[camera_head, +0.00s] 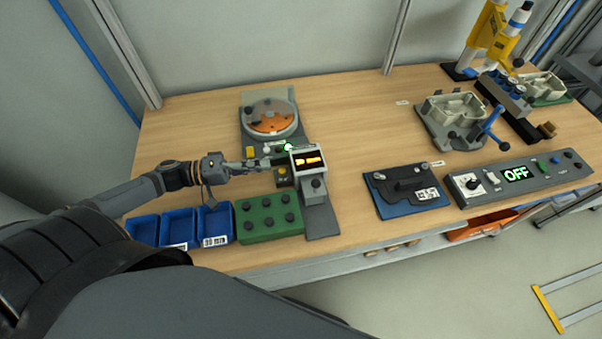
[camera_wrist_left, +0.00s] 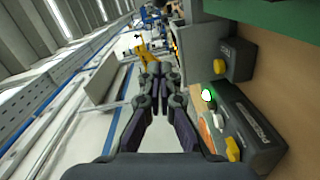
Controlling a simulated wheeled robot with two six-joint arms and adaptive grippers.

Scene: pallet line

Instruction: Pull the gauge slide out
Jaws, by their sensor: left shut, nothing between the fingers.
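My left gripper (camera_head: 267,163) reaches in from the left, its fingers shut and empty, beside a gauge unit with a small lit orange display (camera_head: 309,160). The unit stands on a long dark grey base (camera_head: 322,222), with a round dark knob (camera_head: 317,184) below the display. A small dark block with a yellow button (camera_head: 283,172) sits just left of the display, close to the fingertips; I cannot tell if they touch. Which part is the slide is unclear. In the left wrist view the closed fingers (camera_wrist_left: 160,75) point past the dark block with the yellow knob (camera_wrist_left: 221,64).
A round orange dial fixture (camera_head: 270,118) stands behind. A green block with black knobs (camera_head: 269,219) and blue bins (camera_head: 179,226) are in front. Bare tabletop lies between.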

